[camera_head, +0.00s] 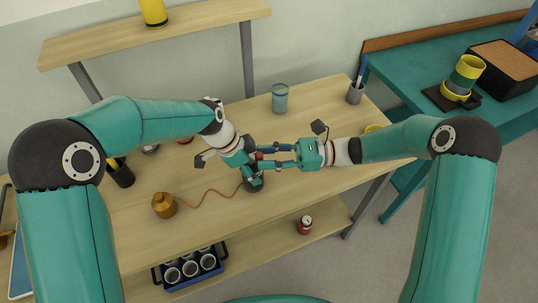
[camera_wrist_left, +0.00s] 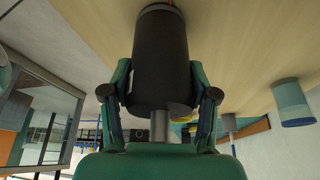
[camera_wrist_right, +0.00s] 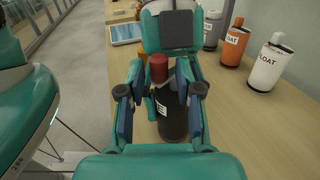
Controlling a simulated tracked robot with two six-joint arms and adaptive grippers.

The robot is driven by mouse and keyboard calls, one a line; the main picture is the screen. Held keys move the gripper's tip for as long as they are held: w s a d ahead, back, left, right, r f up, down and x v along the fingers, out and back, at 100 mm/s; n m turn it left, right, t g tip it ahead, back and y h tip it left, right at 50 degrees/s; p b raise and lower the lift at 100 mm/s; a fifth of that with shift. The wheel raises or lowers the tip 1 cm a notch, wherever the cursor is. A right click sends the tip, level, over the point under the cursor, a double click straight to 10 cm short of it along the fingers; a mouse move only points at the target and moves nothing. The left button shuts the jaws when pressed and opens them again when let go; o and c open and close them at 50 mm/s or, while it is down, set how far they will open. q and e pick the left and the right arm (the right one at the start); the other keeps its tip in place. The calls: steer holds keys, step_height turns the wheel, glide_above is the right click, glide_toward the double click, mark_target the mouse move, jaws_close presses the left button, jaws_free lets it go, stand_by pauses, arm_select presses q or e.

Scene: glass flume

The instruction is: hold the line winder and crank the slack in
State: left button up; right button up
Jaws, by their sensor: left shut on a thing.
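The line winder (camera_head: 256,186) is a dark cylinder near the middle of the wooden bench. My left gripper (camera_head: 247,165) is shut on it; the left wrist view shows the black body (camera_wrist_left: 160,60) between both fingers. The winder's red crank knob (camera_wrist_right: 158,68) is on top, and its labelled dark body (camera_wrist_right: 173,115) shows below. My right gripper (camera_wrist_right: 160,80) is open, its fingers on either side of the knob with gaps visible. A thin brown line (camera_head: 207,191) runs slackly from the winder to a brass weight (camera_head: 164,205) at the left.
A glass of blue liquid (camera_head: 280,98) and a grey pen cup (camera_head: 355,93) stand behind. Labelled bottles (camera_wrist_right: 266,68) line the bench in the right wrist view. Bare bench lies in front of the winder.

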jaws_close()
steer(key=shift+t, duration=0.3)
steer(key=shift+s+a+m+t+h, duration=0.15)
steer(key=shift+s+a+m+t, duration=0.1)
steer(key=shift+m+t, duration=0.7)
steer(key=shift+s+a+m+t+h, duration=0.2)
steer(key=shift+m+t, duration=0.45)
steer(key=shift+t, duration=0.6)
steer(key=shift+d, duration=0.1)
steer(key=shift+o, duration=1.9)
jaws_free()
steer(key=shift+s, duration=0.1)
steer(key=shift+d, duration=0.1)
steer(key=v, duration=1.1)
steer(key=shift+d, duration=0.4)
